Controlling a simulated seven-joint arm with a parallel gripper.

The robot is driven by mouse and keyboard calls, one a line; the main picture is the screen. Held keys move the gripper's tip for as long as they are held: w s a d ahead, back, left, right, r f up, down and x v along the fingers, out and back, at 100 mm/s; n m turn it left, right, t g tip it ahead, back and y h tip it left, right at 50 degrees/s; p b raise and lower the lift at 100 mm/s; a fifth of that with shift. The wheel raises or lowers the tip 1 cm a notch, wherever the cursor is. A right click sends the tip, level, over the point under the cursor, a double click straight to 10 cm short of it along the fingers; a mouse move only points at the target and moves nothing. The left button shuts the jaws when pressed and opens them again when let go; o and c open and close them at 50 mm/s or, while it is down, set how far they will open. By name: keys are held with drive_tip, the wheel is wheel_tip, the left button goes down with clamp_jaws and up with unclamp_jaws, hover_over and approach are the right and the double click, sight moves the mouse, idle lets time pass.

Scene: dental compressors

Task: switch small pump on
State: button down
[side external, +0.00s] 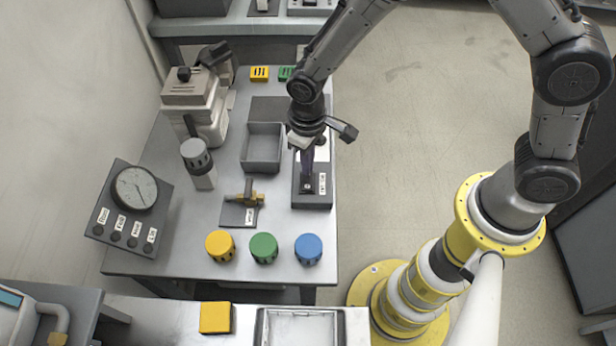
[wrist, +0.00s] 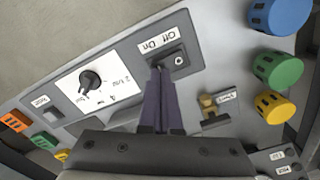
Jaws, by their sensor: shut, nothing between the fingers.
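A dark switch box (side external: 313,199) lies on the bench near its right edge. In the wrist view its top (wrist: 190,57) carries a rocker switch beside the words Off and On. My gripper (side external: 306,182) points down over this box, and its fingers are shut and empty. In the wrist view the fingertips (wrist: 159,68) are at or just above the switch, partly covering it. I cannot tell whether they touch it, or which way the switch is set. No label reading small pump is legible.
A dial knob (wrist: 90,80) sits beside the switch. A brass valve (side external: 245,197), an empty grey tray (side external: 263,167), a gauge panel (side external: 127,207) and a grey machine (side external: 194,105) stand to the left. Yellow (side external: 220,246), green (side external: 264,248) and blue (side external: 308,249) knobs line the front.

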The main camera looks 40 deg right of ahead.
drive_tip(key=shift+f, duration=0.7)
idle(0.4)
drive_tip(key=shift+r, duration=3.5)
